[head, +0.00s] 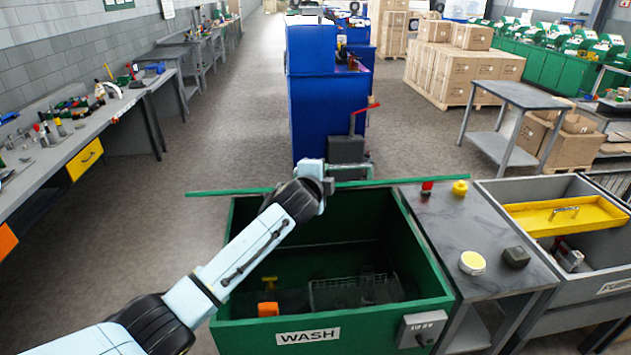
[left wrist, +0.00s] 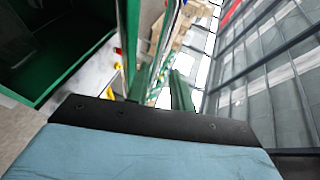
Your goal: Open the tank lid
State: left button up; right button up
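The green WASH tank (head: 335,328) stands in front of me, and I see into its dark interior. Its green lid (head: 240,191) is raised at the tank's far side and shows almost edge-on as a thin strip. My left gripper (head: 327,182) is at the middle of this strip, close against it; its fingers are too small and hidden to tell open or shut. In the left wrist view, the tank (left wrist: 75,70) is at the left, and a green strip, likely the lid (left wrist: 132,45), rises before the gripper's palm. My right gripper is not in view.
Inside the tank are a wire basket (head: 355,291) and an orange item (head: 268,309). A grey table (head: 450,235) with a red knob and yellow pieces adjoins the tank's right. A blue machine (head: 318,110) stands behind. Open floor lies to the left.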

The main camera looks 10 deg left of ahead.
pick_arm(q)
jog(key=shift+v, duration=2.7)
